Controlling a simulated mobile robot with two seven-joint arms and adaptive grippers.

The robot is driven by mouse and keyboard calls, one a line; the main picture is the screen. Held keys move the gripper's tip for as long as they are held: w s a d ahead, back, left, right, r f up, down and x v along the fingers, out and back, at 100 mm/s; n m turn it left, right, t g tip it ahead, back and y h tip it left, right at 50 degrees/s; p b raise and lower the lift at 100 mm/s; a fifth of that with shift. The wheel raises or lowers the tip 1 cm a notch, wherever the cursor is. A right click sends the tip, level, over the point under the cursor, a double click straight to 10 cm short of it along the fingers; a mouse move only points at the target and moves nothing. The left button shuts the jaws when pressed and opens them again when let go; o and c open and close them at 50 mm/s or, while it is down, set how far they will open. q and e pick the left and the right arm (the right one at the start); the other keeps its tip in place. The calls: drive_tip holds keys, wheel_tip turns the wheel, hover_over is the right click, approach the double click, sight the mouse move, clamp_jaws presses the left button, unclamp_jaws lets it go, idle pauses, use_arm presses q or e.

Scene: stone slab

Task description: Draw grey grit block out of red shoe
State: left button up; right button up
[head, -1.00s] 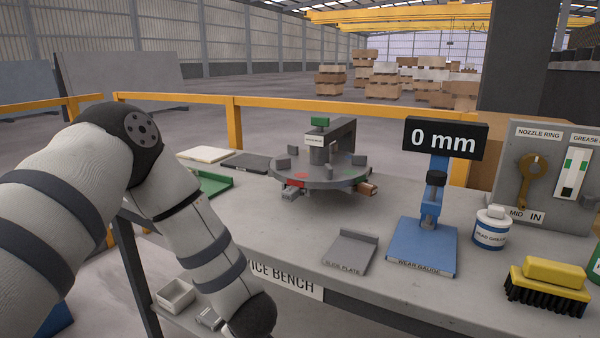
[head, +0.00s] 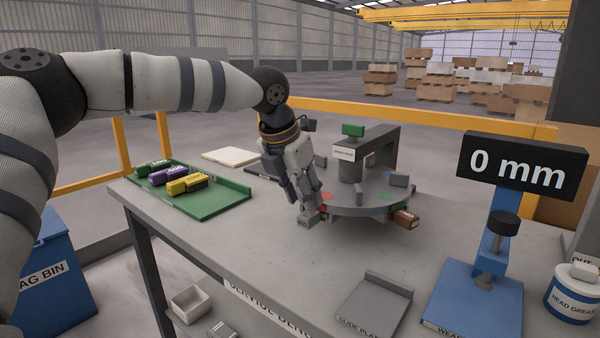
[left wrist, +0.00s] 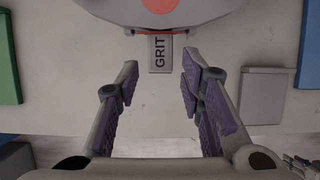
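The grey grit block (head: 307,221) juts out from the near side of the round turntable (head: 372,211). In the left wrist view the grit block (left wrist: 160,56) lies lengthwise, lettered GRIT, its far end at a thin red edge (left wrist: 186,33) of the red shoe under the disc. A red round mark (head: 327,196) lies on the disc above it. My left gripper (head: 309,206) points down at the block. In the left wrist view its fingers (left wrist: 160,72) are spread, one to each side and apart from the block. My right gripper is out of view.
A green tray (head: 228,201) with several coloured blocks stands at the left. A brown block (head: 405,219) juts from the turntable's right side. The slide plate (head: 372,305) and blue wear gauge (head: 470,305) stand in front and right. Bench between is clear.

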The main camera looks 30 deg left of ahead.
sight(302, 218)
use_arm(q)
drive_tip(key=x, duration=0.4)
drive_tip(key=shift+f, duration=0.15)
drive_tip(key=shift+w+f, duration=0.15)
drive_tip(key=shift+f, duration=0.05)
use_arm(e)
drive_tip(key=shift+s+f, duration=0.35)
use_arm(q)
drive_tip(key=shift+c, duration=0.2)
clamp_jaws()
drive_tip(key=shift+r, duration=0.2)
drive_tip(key=shift+s+p, duration=0.4)
drive_tip(key=shift+s, duration=0.55)
drive_tip(key=shift+s+a+f, duration=0.15)
drive_tip(key=shift+s+f, duration=0.05)
drive_tip(key=shift+s, duration=0.75)
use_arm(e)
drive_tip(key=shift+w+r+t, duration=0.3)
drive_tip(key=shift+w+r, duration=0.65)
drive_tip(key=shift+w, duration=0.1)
